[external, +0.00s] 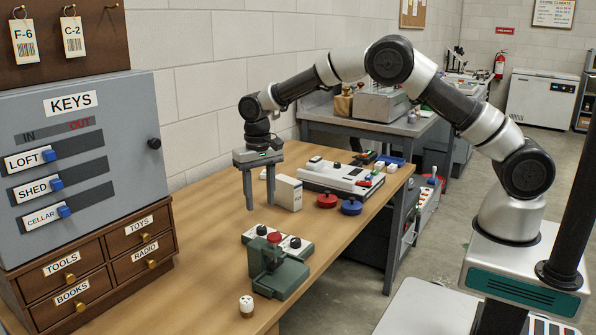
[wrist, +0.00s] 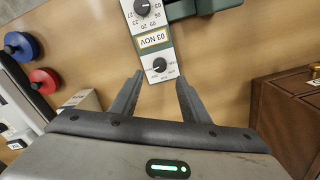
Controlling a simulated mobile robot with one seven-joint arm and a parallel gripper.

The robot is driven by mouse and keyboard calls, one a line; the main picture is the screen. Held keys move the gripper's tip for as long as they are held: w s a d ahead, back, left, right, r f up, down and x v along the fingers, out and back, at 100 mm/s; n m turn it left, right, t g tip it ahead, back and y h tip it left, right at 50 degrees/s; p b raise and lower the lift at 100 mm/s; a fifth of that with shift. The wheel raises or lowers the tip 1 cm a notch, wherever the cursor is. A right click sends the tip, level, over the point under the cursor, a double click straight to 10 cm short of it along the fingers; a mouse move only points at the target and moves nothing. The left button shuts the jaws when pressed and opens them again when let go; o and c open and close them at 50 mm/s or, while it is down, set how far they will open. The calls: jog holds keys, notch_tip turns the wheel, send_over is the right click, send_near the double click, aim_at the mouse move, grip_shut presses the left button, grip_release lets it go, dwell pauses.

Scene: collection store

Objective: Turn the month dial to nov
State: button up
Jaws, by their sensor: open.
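The green stamp device (external: 280,270) stands on the wooden table, with a red knob on top and a pale dial strip (wrist: 153,41). In the wrist view, the strip's yellow-edged window reads "03 NOV". The black dial near my fingertips (wrist: 159,65) has small month labels that I cannot read clearly; I take it as the month dial. The other dial (wrist: 142,7) has day numbers around it. My gripper (external: 259,203) points down, open and empty, above the table behind the device. In the wrist view, the near dial lies just beyond and between the fingertips (wrist: 159,78).
The grey key cabinet (external: 85,150) and wooden drawers (external: 115,262) stand at left. A white box (external: 289,193) is close to my gripper, with a control panel (external: 345,182) behind. Red (external: 327,201) and blue (external: 351,206) discs lie right. A small white piece (external: 246,306) sits in front.

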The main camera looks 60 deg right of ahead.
notch_tip(320, 180, up, 9)
jog(key=shift+r+p, duration=0.2)
jog(key=shift+p, duration=0.25)
jog(key=s+d+r+n+t+p, duration=0.1)
jog(key=s+d+r+p, duration=0.25)
jog(key=s+r, duration=0.5)
jog(key=s+d+r+n+t+p, duration=0.15)
jog(key=s+d+r, duration=0.3)
jog(key=r, duration=0.75)
jog(key=s+d+r+t+p, duration=0.1)
jog(key=s+p, duration=0.1)
jog(key=s, duration=0.5)
jog(key=s+d+r+n+t+p, duration=0.1)
jog(key=s+d+r+p, duration=0.1)
jog(key=s, duration=0.6)
jog(key=s+d+r+n+t+p, duration=0.1)
jog(key=s+d+p, duration=0.1)
jog(key=s, duration=0.6)
jog(key=shift+s+r, duration=0.15)
jog(key=shift+r, duration=0.15)
jog(key=shift+n, duration=0.25)
